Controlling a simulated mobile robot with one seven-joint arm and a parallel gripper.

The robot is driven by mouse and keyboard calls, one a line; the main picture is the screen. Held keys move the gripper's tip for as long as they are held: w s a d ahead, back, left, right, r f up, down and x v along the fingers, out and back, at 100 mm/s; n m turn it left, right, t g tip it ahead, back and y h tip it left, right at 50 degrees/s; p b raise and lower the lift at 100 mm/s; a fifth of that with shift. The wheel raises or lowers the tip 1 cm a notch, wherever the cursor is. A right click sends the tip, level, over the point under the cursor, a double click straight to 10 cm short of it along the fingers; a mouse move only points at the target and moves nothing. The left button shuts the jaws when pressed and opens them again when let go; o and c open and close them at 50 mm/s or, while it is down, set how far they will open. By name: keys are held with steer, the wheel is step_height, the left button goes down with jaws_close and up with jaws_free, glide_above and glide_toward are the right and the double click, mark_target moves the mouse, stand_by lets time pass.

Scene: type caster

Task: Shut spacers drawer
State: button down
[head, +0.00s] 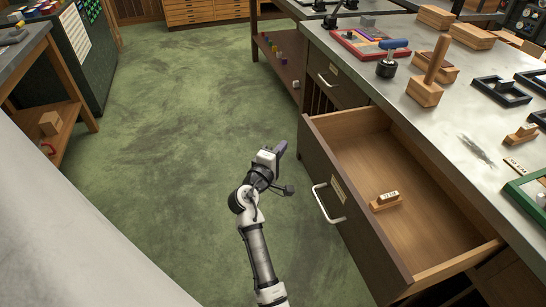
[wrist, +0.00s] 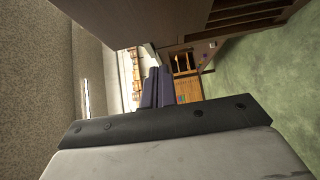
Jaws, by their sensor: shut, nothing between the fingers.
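A wooden drawer (head: 420,222) stands pulled far out of the bench on the right in the head view. Its dark front has a pale curved handle (head: 322,203) and a label (head: 338,189) too small to read, so I cannot confirm it says spacers. A small wooden block piece (head: 385,201) lies inside the drawer. My gripper (head: 280,149) is shut and empty, left of the drawer front and apart from it, over the green floor. Its dark purple fingers (wrist: 156,88) lie together in the wrist view.
The bench top (head: 450,120) above the drawer holds wooden blocks, a blue-handled stamp (head: 390,54) and black frames. A closed drawer (head: 335,77) sits farther back. The green floor (head: 170,150) left of my arm is clear. A shelved bench (head: 60,95) stands at far left.

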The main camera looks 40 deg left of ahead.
mark_target(377, 120)
steer(key=shift+w+d+p, duration=0.2)
steer(key=shift+w+d, duration=0.2)
steer(key=shift+w, duration=0.3)
steer(key=shift+w+d+p, duration=0.2)
steer(key=shift+w+d, duration=0.15)
steer(key=shift+w, duration=0.35)
steer(key=shift+w+d+p, duration=0.2)
steer(key=shift+w+d, duration=0.2)
steer(key=shift+w, duration=0.3)
steer(key=w+d, duration=0.5)
steer(key=w, duration=0.2)
steer(key=w+d+p, duration=0.1)
steer(key=w+d, duration=0.5)
steer(key=w, duration=0.1)
steer(key=w+d, duration=0.6)
steer(key=w, duration=0.1)
steer(key=shift+w+p, duration=0.25)
steer(key=shift+p, duration=0.15)
steer(key=shift+w+d+r, duration=0.1)
steer(key=shift+w+r, duration=0.05)
